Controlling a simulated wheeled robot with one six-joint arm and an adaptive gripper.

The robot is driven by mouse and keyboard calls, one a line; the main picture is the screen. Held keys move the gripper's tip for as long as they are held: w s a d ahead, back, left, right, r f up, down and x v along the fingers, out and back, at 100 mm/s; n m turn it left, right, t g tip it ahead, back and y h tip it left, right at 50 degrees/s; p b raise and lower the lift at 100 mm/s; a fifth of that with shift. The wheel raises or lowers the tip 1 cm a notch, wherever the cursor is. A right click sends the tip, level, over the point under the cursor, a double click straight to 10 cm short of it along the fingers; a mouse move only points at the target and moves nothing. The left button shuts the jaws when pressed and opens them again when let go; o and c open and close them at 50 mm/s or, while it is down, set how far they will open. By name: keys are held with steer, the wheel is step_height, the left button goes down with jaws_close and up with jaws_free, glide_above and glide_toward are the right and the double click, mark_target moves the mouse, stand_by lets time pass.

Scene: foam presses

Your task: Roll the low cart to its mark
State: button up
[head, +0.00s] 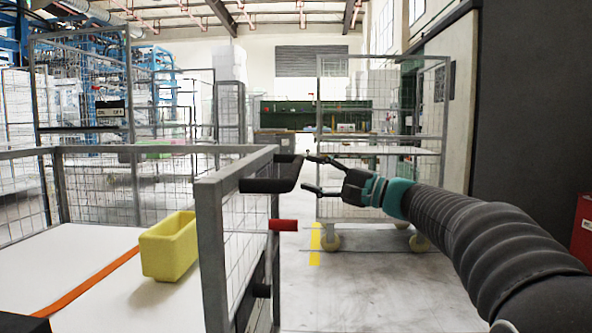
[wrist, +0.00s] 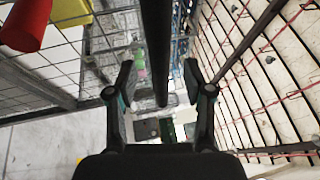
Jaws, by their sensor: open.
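The low cart (head: 210,230) stands close at left, with a grey frame, mesh sides and a white deck. A black handle (head: 270,186) sticks out from its near end post, above a red knob (head: 283,225). My gripper (head: 309,173) is open at the handle's right end. In the wrist view the black handle bar (wrist: 157,50) runs between the two spread fingers of my gripper (wrist: 159,78), with a gap on each side. A yellow strip (head: 315,243) is on the floor beyond; I cannot tell if it is the mark.
A yellow bin (head: 170,246) and an orange strap (head: 88,282) are on the cart's deck. A tall mesh cart (head: 380,110) on pale yellow wheels stands ahead. A dark wall (head: 530,110) and a red box (head: 583,228) are at right. Bare floor (head: 350,290) lies between.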

steer(key=shift+x, duration=2.35)
jaws_close()
